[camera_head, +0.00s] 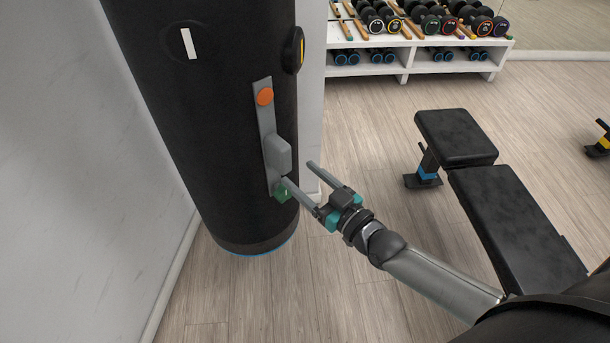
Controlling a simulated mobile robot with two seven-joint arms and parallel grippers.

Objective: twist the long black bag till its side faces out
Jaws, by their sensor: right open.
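The long black bag (185,120) hangs upright at the left, close to the pale wall. A grey strip (267,125) runs down its right side, with an orange button at the top, a grey block (279,155) and a green piece (281,192) at the bottom. A round black and yellow disc (294,50) sits higher on the bag's right edge. My right gripper (298,172) is open and empty. One finger reaches in front of the strip's lower end, near the green piece; I cannot tell whether it touches. The other finger is right of the bag. My left gripper is not in view.
A black bench (514,230) stands on the wood floor at the right, behind my right arm. A white rack (423,65) with dumbbells stands at the back. A pale wall (65,170) is close on the left. The floor between bag and bench is clear.

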